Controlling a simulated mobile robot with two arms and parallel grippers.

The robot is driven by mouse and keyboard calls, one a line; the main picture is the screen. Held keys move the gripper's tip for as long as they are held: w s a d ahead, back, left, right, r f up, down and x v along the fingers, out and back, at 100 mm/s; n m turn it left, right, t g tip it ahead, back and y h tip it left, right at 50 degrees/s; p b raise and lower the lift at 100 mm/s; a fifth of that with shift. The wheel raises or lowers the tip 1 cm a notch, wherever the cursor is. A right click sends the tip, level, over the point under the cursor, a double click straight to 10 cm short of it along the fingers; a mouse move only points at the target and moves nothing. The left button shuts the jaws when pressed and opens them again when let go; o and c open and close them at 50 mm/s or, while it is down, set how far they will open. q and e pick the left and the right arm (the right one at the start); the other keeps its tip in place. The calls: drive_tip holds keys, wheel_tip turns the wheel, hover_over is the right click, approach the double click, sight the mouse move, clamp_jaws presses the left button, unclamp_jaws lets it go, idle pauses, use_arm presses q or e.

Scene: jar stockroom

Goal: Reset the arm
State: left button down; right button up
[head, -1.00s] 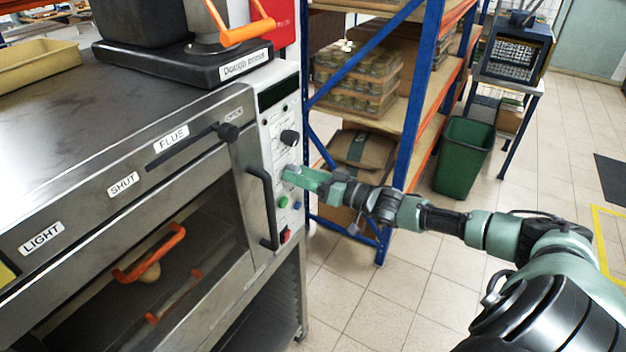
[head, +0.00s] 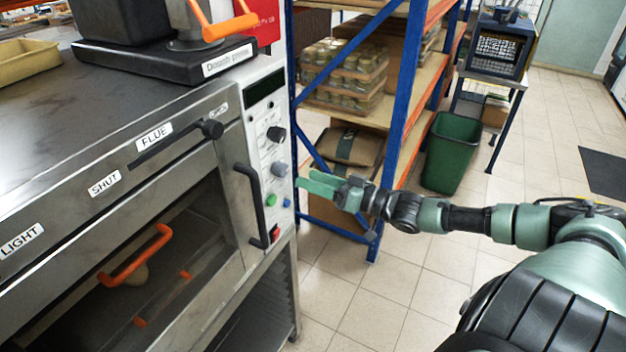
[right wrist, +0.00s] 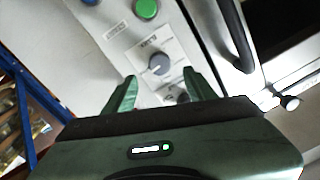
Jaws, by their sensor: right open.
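My right arm reaches in from the right in the head view. Its green gripper (head: 318,184) is a little to the right of the oven's control panel (head: 269,150) and apart from it. In the right wrist view its two fingers (right wrist: 160,90) stand apart with nothing between them. Beyond them is the panel with a grey knob (right wrist: 159,64) and a green button (right wrist: 146,9). My left gripper does not show.
The steel oven (head: 90,190) with a black door handle (head: 257,205) fills the left. A blue-framed shelf (head: 405,95) with jars stands behind the gripper. A green bin (head: 452,155) is farther right. Tiled floor (head: 395,290) is free in front.

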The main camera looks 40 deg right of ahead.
drive_tip(key=s+d+f+m+g+h+b, duration=0.1)
drive_tip(key=s+d+f+h, duration=0.2)
drive_tip(key=f, duration=1)
drive_tip(key=s+d+f+g+h+b, duration=0.1)
drive_tip(key=s+d+f+h+b, duration=0.2)
drive_tip(key=f, duration=0.9)
drive_tip(key=s+f+g+h, duration=0.15)
drive_tip(key=s+f, duration=0.25)
drive_tip(key=f, duration=0.5)
drive_tip(key=s+f+g+h, duration=0.1)
drive_tip(key=s+f+g, duration=0.25)
drive_tip(key=f, duration=0.45)
drive_tip(key=s+a+f+n+g+b, duration=0.1)
drive_tip(key=s+a+f+g, duration=0.1)
drive_tip(key=s+a+f, duration=0.5)
drive_tip(key=s+a+f+g+b, duration=0.1)
drive_tip(key=s+a+f+g, duration=0.1)
drive_tip(key=s+f, duration=0.8)
drive_tip(key=s+a+f+n+g, duration=0.1)
drive_tip(key=s+a+f+g, duration=0.1)
drive_tip(key=s+a+f, duration=0.2)
drive_tip(key=s+a+f+n+g+y+b, duration=0.1)
drive_tip(key=s+a+f, duration=0.3)
drive_tip(key=s+a, duration=0.6)
drive_tip(key=shift+s+f+g, duration=0.3)
drive_tip(key=shift+s+g, duration=0.5)
